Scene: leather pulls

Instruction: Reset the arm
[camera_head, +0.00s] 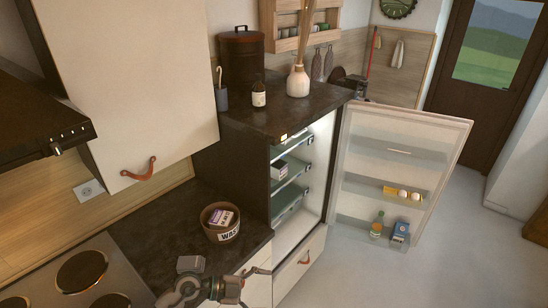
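My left gripper (254,287) is at the bottom edge of the head view, in front of the dark counter's front edge. Its fingers point right and look spread apart, with nothing seen between them. The lower part of the gripper and most of the arm are cut off by the frame. My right gripper is not in view.
A brown bowl (220,236) holding a purple-and-white box (222,218) stands on the dark counter (160,226) near my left gripper. Stove burners (82,271) are at lower left. The fridge door (401,150) stands open to the right. The floor (440,260) at lower right is clear.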

